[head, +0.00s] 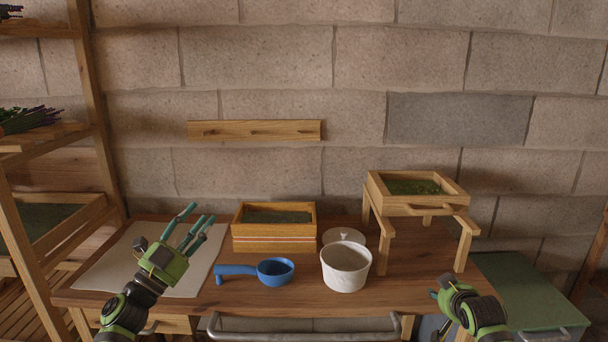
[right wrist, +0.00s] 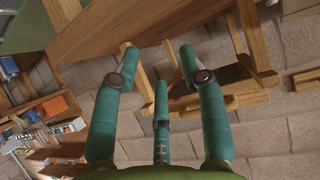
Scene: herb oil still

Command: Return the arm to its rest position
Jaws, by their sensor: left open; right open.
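My left gripper (head: 190,232) is open and empty, raised over the white sheet (head: 128,262) at the left of the wooden table (head: 300,290). My right gripper (head: 436,293) is at the table's front right edge, mostly hidden behind its own wrist in the head view. In the right wrist view its teal fingers (right wrist: 158,75) are spread apart with nothing between them. The table's edge and a wooden stand show beyond them.
A blue scoop (head: 275,271), a white pot (head: 346,267), its likely lid (head: 344,236) and a wooden box (head: 274,228) stand mid-table. A wooden stand (head: 466,242) holds a tray of green herbs (head: 412,186). Shelves (head: 95,100) rise at left; a green-topped cabinet (head: 530,295) is at right.

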